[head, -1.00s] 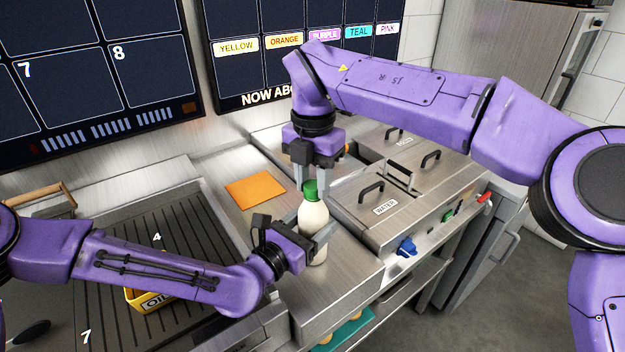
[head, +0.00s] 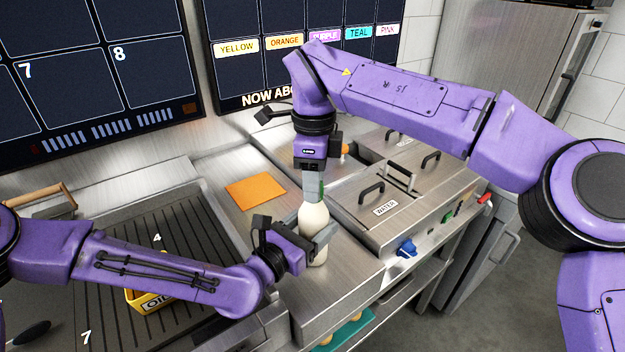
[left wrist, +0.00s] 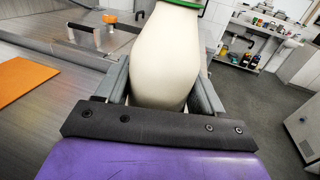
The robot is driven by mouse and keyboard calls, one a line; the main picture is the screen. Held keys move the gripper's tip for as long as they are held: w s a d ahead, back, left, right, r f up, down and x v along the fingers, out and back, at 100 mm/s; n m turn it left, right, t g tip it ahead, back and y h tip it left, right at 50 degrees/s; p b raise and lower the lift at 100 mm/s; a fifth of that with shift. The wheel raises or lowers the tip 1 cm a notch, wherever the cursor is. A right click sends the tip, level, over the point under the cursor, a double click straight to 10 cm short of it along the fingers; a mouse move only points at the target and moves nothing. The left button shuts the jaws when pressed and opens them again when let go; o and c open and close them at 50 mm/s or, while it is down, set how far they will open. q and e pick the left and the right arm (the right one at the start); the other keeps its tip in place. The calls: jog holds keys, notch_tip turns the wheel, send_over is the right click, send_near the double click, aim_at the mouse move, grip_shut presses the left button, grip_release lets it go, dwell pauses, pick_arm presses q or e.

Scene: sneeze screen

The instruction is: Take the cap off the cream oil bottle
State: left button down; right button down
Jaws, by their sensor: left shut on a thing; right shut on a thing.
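The cream oil bottle (head: 314,219) stands upright on the steel counter right of the griddle. My left gripper (head: 317,240) is shut around its body from the left. In the left wrist view the bottle's body (left wrist: 168,58) sits between both fingers. The green cap (head: 321,188) is at the bottle's top, mostly hidden behind a finger; a green edge (left wrist: 188,4) shows at the top of the left wrist view. My right gripper (head: 313,186) points down from above and is shut on the cap. I cannot tell whether the cap is apart from the neck.
An orange sheet (head: 255,190) lies on the counter behind the bottle. Lidded wells, one labelled WATER (head: 372,205), stand to the right. The griddle (head: 190,225) and a yellow oil container (head: 150,300) are at left. A screen (head: 270,60) stands behind.

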jog(key=shift+w+r, duration=0.1)
jog(key=shift+r, duration=0.05)
jog(key=shift+r, duration=1)
jog(key=shift+r, duration=2)
pick_arm(q)
jog(key=shift+c, duration=0.2)
grip_release()
